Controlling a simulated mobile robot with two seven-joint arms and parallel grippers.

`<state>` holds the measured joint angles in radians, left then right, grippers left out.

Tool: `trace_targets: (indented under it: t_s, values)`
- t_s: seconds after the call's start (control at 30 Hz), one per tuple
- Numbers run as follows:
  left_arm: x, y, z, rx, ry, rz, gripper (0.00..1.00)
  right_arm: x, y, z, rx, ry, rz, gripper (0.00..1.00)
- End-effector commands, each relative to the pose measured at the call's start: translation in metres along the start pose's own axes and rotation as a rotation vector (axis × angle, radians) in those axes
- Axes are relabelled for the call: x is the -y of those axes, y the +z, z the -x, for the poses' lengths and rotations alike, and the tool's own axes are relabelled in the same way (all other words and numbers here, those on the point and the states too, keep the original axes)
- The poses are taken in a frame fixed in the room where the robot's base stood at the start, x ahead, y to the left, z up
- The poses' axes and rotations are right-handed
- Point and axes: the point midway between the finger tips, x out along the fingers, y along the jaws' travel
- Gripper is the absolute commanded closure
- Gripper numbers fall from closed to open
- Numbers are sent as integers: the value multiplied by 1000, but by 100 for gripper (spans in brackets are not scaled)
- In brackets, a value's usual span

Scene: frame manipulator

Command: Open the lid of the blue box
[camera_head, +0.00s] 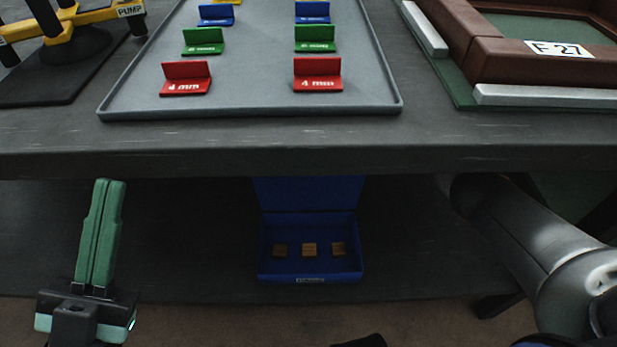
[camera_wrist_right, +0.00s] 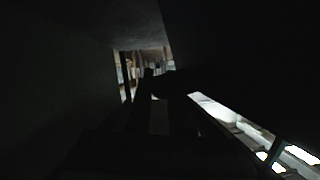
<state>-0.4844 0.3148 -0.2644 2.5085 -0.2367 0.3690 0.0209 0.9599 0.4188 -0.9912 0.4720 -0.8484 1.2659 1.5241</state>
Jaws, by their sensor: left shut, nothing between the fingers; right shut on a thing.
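The blue box (camera_head: 310,277) sits under the table on a dark lower surface, in the middle of the head view. Its lid (camera_head: 310,195) stands raised at the back, and its upper edge is hidden by the tabletop. Three small brown blocks (camera_head: 309,249) lie in a row inside. My left gripper (camera_head: 108,183) is left of the box, apart from it, shut and empty, fingers pointing up. My right arm reaches under the table on the right. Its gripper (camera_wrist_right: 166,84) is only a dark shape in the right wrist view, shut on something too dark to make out.
The table's front edge (camera_head: 300,160) overhangs the box. On top are a grey tray (camera_head: 250,108) with coloured, labelled holders, a yellow pump stand (camera_head: 62,27) at left and a brown frame (camera_head: 500,62) at right. The lower surface between my left gripper and the box is clear.

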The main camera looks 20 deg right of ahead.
Motion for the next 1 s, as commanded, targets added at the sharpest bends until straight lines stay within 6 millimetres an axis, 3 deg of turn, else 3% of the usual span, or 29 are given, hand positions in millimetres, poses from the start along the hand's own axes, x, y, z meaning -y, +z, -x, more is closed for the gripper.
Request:
trace_targets:
  t_s: [0.57, 0.6, 0.83, 1.0]
  values:
    - [-2, 5, 5, 4, -11, -2, 100, -5, 0, 1, 2, 3, 1, 100]
    - [-2, 5, 5, 4, -11, -2, 100, -5, 0, 1, 2, 3, 1, 78]
    - [-2, 5, 5, 4, -8, -4, 100, -5, 0, 0, 1, 2, 1, 52]
    - [-2, 5, 5, 4, -6, -6, 100, -5, 0, 0, 0, 1, 2, 50]
